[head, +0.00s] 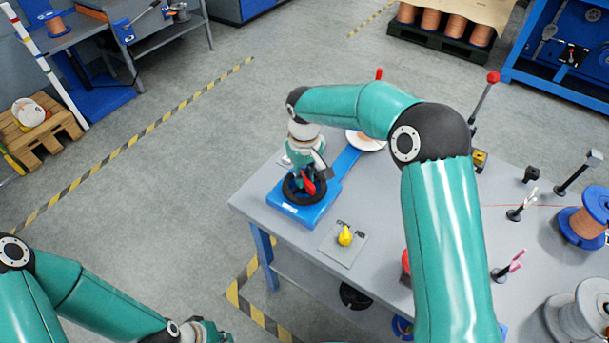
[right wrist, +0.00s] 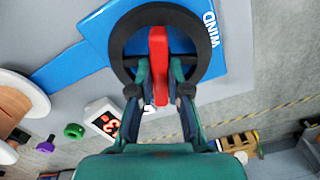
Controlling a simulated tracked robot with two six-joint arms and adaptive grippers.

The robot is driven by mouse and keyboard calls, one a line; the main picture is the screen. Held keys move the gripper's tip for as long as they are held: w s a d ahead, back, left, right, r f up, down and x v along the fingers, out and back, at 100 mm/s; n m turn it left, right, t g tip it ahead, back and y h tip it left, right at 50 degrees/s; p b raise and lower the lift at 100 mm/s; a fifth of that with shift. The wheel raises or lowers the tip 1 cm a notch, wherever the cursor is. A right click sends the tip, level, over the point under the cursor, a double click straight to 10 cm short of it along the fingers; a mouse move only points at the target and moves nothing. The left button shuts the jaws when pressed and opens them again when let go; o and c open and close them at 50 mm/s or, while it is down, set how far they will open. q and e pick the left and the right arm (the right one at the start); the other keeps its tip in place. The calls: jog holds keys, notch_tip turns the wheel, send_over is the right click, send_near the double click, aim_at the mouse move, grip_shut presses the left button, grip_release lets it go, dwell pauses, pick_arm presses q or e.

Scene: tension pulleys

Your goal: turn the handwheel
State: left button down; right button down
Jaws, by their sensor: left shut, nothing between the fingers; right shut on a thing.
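The handwheel is a black ring with spokes (head: 290,196) on a blue base (head: 306,216) at the table's left corner. In the right wrist view its black rim (right wrist: 119,42) and red grip (right wrist: 158,45) show close up, with the base marked "WIND". My right gripper (head: 308,183) reaches down over the wheel. In the right wrist view its fingers (right wrist: 158,95) are shut on the red grip, one on each side. My left gripper (head: 207,332) is at the bottom edge of the head view, empty, low and away from the table, partly cut off.
A yellow knob (head: 345,236) on a grey plate stands in front of the wheel. A white-rimmed disc (head: 366,141) lies behind it along a blue bar. Copper and grey spools (head: 583,222) and small posts stand at the right. A small red-digit display (right wrist: 103,122) shows in the right wrist view.

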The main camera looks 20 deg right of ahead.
jog(key=shift+f+m, duration=0.1)
jog(key=shift+m, duration=0.3)
jog(key=shift+m+b, duration=0.4)
jog(key=c, duration=1.1)
grip_release()
notch_tip(320, 180, up, 12)
jog(key=shift+r, duration=0.1)
